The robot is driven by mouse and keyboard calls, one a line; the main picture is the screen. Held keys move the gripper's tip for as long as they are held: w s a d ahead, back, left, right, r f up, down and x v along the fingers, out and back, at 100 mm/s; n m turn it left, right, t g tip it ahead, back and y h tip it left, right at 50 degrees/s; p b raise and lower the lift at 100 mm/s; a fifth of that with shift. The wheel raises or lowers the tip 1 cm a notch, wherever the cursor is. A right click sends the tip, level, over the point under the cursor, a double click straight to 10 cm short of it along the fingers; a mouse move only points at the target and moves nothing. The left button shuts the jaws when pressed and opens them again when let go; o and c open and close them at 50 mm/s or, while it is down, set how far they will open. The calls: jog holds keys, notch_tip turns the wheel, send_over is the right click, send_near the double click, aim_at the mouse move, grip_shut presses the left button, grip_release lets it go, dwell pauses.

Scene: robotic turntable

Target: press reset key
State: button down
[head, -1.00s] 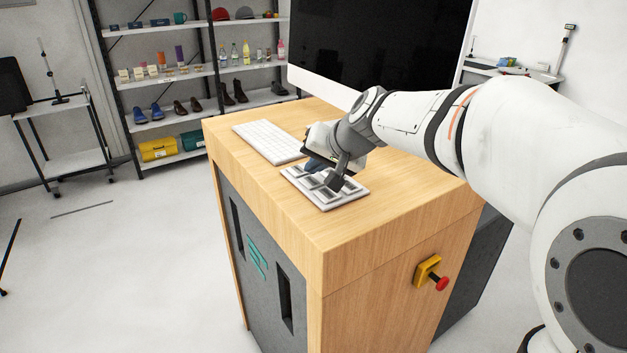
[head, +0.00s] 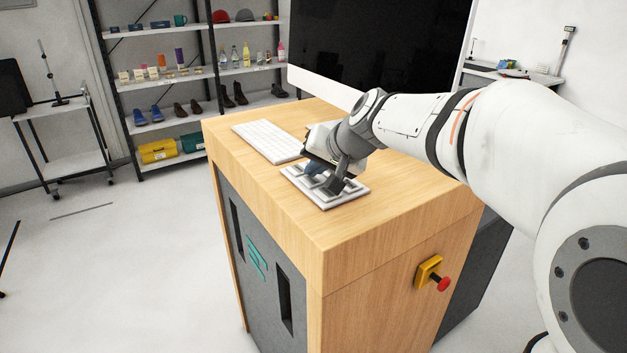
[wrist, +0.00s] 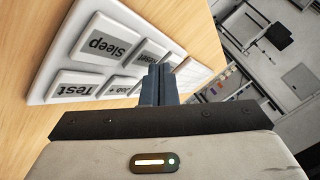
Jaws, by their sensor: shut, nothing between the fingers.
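A white keypad (head: 345,197) with several large grey-white keys lies on the wooden desk top. In the wrist view the keypad (wrist: 50,92) shows upside-down labels, among them the Sleep key (wrist: 107,40) and the Test key (wrist: 82,84). Beside Sleep is a key whose label looks like Reset (wrist: 146,55); the fingers partly cover it. My gripper (head: 333,188) is shut and empty, pointing down at the keypad. In the wrist view its fingertips (wrist: 160,68) overlap the keys beside that label. I cannot tell whether they touch a key.
A white keyboard (head: 266,142) lies behind the keypad on the desk (head: 290,215). A large monitor (head: 375,50) stands at the back. A yellow box with a red button (head: 430,274) is on the desk's side. Bare wood lies in front of the keypad.

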aim_at(315, 182)
jog(key=shift+f+b, duration=0.45)
jog(key=shift+b, duration=0.05)
dwell(0.4)
jog(key=shift+r, duration=0.1)
jog(key=shift+r+p, duration=0.55)
jog(key=shift+r, duration=0.2)
jog(key=shift+r+p, duration=1.75)
jog(key=shift+r, duration=0.8)
